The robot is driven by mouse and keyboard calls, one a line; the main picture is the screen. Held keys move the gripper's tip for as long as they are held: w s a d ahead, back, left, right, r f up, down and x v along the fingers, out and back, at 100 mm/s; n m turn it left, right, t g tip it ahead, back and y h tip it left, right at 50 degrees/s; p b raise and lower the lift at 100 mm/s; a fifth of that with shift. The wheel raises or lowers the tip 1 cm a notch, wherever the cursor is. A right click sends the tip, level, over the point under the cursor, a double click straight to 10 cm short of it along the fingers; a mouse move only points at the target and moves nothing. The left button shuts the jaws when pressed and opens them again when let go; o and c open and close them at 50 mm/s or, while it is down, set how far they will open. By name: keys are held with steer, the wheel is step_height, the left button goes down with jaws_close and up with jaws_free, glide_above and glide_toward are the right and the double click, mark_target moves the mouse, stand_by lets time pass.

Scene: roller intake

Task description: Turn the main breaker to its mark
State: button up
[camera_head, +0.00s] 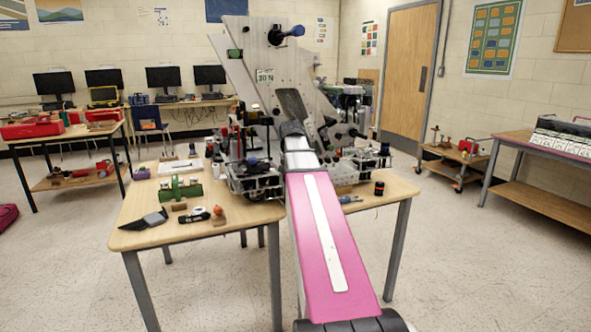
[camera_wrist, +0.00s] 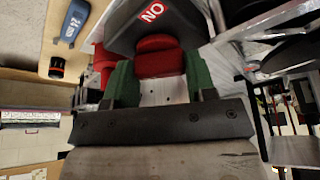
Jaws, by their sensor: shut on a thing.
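A red knob (camera_wrist: 160,58), which I take to be the main breaker, shows in the wrist view below a dark panel. Green fingers of my gripper (camera_wrist: 158,80) stand on its left and right, and my gripper is shut on it. A red label with white letters reading "NO" (camera_wrist: 152,11) is on the dark panel just above. The breaker's mark and the knob's turn angle cannot be made out. In the head view my pink arm reaches to the grey robot machine (camera_head: 262,55) on the table, and the knob and fingertips are not discernible.
The wooden table (camera_head: 140,238) bears green blocks (camera_head: 180,188), small tools and a dark cylinder (camera_head: 379,188) right of my arm. The wrist view shows a blue tool (camera_wrist: 72,20) at upper left. Open floor lies left and right of the table.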

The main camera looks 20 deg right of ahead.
steer(key=shift+m+g+h, duration=0.3)
steer(key=shift+m, duration=0.7)
steer(key=o, duration=0.9)
steer(key=shift+o, duration=0.2)
steer(key=v, duration=1)
steer(key=shift+r, duration=0.4)
steer(key=shift+s+a, duration=0.1)
steer(key=shift+a, duration=0.05)
